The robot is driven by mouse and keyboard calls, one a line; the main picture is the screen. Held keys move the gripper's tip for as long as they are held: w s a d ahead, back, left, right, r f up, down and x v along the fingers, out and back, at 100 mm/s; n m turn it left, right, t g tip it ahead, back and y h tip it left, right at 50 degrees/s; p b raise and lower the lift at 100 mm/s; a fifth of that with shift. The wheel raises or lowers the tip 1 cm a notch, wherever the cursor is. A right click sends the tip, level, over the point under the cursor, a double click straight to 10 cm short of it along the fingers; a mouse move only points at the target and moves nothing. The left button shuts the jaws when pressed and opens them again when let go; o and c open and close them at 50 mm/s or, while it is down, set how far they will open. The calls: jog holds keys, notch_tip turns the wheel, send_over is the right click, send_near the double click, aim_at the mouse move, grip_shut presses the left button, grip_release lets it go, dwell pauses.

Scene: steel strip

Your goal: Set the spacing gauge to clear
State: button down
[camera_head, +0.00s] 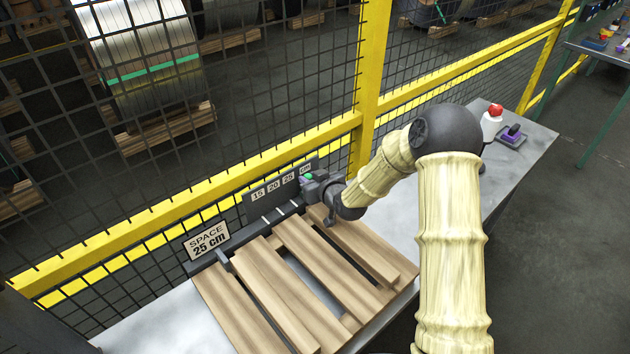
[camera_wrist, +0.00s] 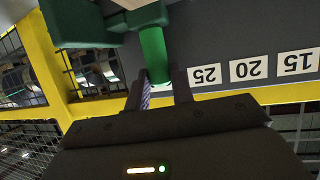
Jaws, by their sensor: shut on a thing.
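The spacing gauge is a dark panel (camera_head: 240,228) at the back of the bench, with white labels 15, 20 and 25 and one at the right end that I read only partly. In the wrist view the gauge (camera_wrist: 215,40) shows the labels upside down. A green handle (camera_wrist: 154,55) stands out from it, beyond the 25 label. My gripper (camera_wrist: 160,88) is shut on the handle's end, one finger on each side. In the head view my gripper (camera_head: 309,182) is at the right end of the labels, with a bit of green showing; it partly hides the handle.
A sign (camera_head: 207,240) reads "SPACE 25 cm". Several wooden planks (camera_head: 275,290) lie side by side in front of the gauge. A yellow mesh fence (camera_head: 190,213) runs close behind. A red knob (camera_head: 495,110) and a purple device (camera_head: 511,136) stand at the bench's right end.

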jog(key=shift+w+d, duration=0.2)
jog(key=shift+d, duration=0.15)
jog(key=c, duration=1.2)
grip_release()
jog(key=shift+s+a, duration=0.1)
jog(key=shift+a, duration=0.05)
jog(key=b+v, duration=0.2)
jog(key=v, duration=1.5)
jog(key=shift+s, duration=0.15)
jog(key=shift+r, duration=0.1)
jog(key=s+d+r+m+g+h+p, duration=0.2)
jog(key=s+d+m+g+h+p, duration=0.1)
jog(key=s, duration=0.5)
jog(key=s+d+r+m+g+h+p, duration=0.2)
jog(key=s+d+m+g+h+p, duration=0.1)
jog(key=s+d, duration=0.5)
jog(key=s+g+h, duration=0.1)
jog(key=g, duration=0.1)
jog(key=shift+s+d+r+g, duration=0.15)
jog(key=shift+d+r+g, duration=0.05)
jog(key=shift+g, duration=0.2)
